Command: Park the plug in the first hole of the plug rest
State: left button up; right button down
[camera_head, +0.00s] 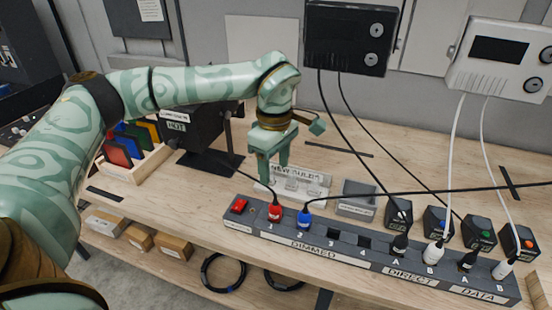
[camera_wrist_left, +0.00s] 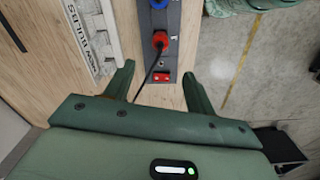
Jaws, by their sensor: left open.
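A red plug (camera_head: 275,212) stands in socket 1 of the dark power strip (camera_head: 300,236), its black cable running back left. A blue plug (camera_head: 304,218) stands in socket 2. Sockets 3 and 4 are empty. My left gripper (camera_head: 273,172) is open and empty, pointing down behind the red plug, apart from it. In the left wrist view the red plug (camera_wrist_left: 160,41) lies ahead between my open fingers (camera_wrist_left: 158,72), with its cable passing between them. A low grey block (camera_head: 357,197) behind the strip has an unreadable label; I cannot tell whether it is the plug rest.
A clear "NEW BULBS" tray (camera_head: 300,184) lies beside my left gripper. Several labelled boxes and black and white plugs crowd the strip's right half. Black cables cross the bench. A card rack (camera_head: 130,165) stands at left. The bench (camera_head: 215,185) left of the strip has free room.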

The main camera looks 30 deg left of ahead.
aim_at(275, 204)
pick_arm(q)
notch_tip(275, 204, down, 14)
jog(key=b, duration=0.2)
jog(key=shift+f+b, duration=0.15)
jog(key=shift+b, duration=0.2)
jog(key=c, duration=1.1)
jog(key=shift+d+r+p, duration=0.1)
jog(key=shift+r+p, duration=2.35)
jog(key=shift+r, duration=0.15)
jog(key=shift+c, duration=0.3)
jog(key=shift+f, duration=0.1)
